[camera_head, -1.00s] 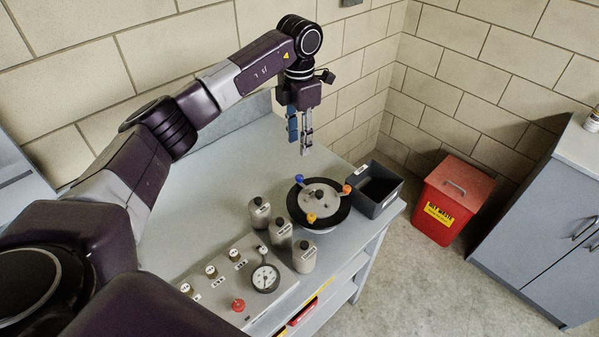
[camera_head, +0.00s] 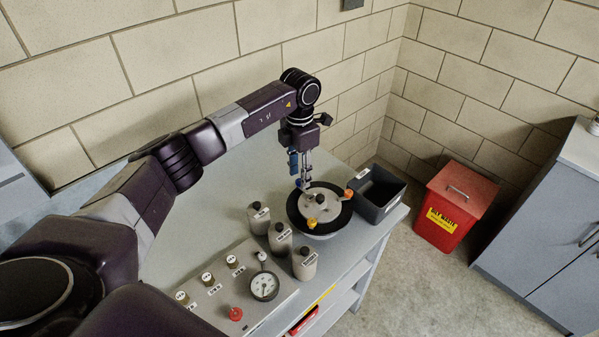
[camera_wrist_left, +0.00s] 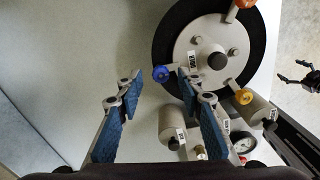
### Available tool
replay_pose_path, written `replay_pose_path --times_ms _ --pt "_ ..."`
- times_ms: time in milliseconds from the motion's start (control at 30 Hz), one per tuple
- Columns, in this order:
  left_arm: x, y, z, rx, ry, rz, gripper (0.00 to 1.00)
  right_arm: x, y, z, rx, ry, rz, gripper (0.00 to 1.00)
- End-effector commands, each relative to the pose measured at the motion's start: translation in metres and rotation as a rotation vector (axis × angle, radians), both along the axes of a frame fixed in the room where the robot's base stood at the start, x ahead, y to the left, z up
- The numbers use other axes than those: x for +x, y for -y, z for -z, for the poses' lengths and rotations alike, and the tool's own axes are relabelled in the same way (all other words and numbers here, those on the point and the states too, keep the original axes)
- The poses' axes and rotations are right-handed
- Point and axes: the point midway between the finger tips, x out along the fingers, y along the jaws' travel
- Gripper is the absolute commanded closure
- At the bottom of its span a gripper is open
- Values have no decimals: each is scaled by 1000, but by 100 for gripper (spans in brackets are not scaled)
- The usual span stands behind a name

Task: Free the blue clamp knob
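The blue clamp knob (camera_wrist_left: 162,73) sits at the edge of a round grey lid (camera_wrist_left: 205,50) with a black rim. In the head view, the knob (camera_head: 299,184) is partly hidden by my left gripper (camera_head: 305,182). My left gripper points down above the knob. In the left wrist view, its blue-padded fingers (camera_wrist_left: 160,80) are apart and empty, with the knob showing between their tips; I cannot tell whether they touch it. An orange knob (camera_head: 348,193) and a yellow knob (camera_head: 311,223) are also on the lid's edge. My right gripper (camera_wrist_left: 296,73) shows small at the right with its fingers apart.
Several grey canisters (camera_head: 259,218) stand close to the lid. A panel with a gauge (camera_head: 264,286) and a red knob (camera_head: 235,313) lies nearer. A dark open bin (camera_head: 385,211) is right of the lid. A red waste bin (camera_head: 447,215) stands on the floor.

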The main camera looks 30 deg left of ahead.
Motion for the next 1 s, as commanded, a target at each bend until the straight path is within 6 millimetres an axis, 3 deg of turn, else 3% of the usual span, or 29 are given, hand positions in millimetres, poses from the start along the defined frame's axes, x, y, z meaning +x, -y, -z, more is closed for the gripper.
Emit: replay_pose_path --times_ms 400,700,1000 --pt "0 0 12 -1 1 0 66 -2 9 -4 -10 -4 -3 22" --pt "0 0 12 -1 1 0 99 1 10 -4 -12 0 -4 22" --pt "0 0 12 0 1 -16 100 1 9 -3 -10 1 -4 22"
